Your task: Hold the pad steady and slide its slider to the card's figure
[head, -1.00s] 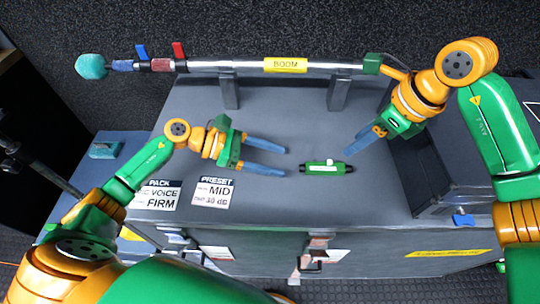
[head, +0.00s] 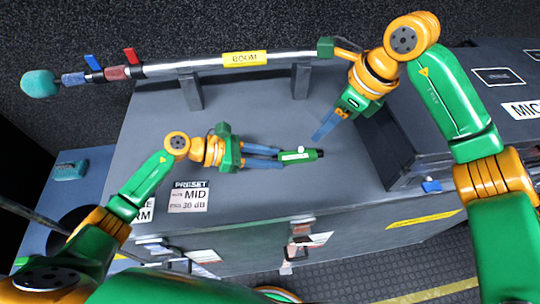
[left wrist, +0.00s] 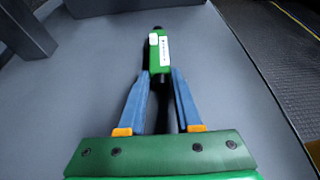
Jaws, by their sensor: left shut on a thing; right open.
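The pad is a small green cylinder (head: 313,155) lying on the grey case top, with a pale label and a white slider knob (head: 301,149). My left gripper (head: 282,157) is shut on the pad's left end. The left wrist view shows the pad (left wrist: 159,67) between the blue fingertips, its white knob (left wrist: 153,39) beside a marked scale too small to read. The card (head: 189,197) lies at the case's front left and reads PRESET, MID and what looks like 30 dB. My right gripper (head: 322,131) is open and empty, behind and slightly right of the pad, apart from it.
A boom pole (head: 205,66) labelled BOOM rests on two grey supports along the back. A second card (head: 145,210) is partly hidden by my left arm. A dark raised case (head: 455,110) stands on the right. The case top behind the pad is clear.

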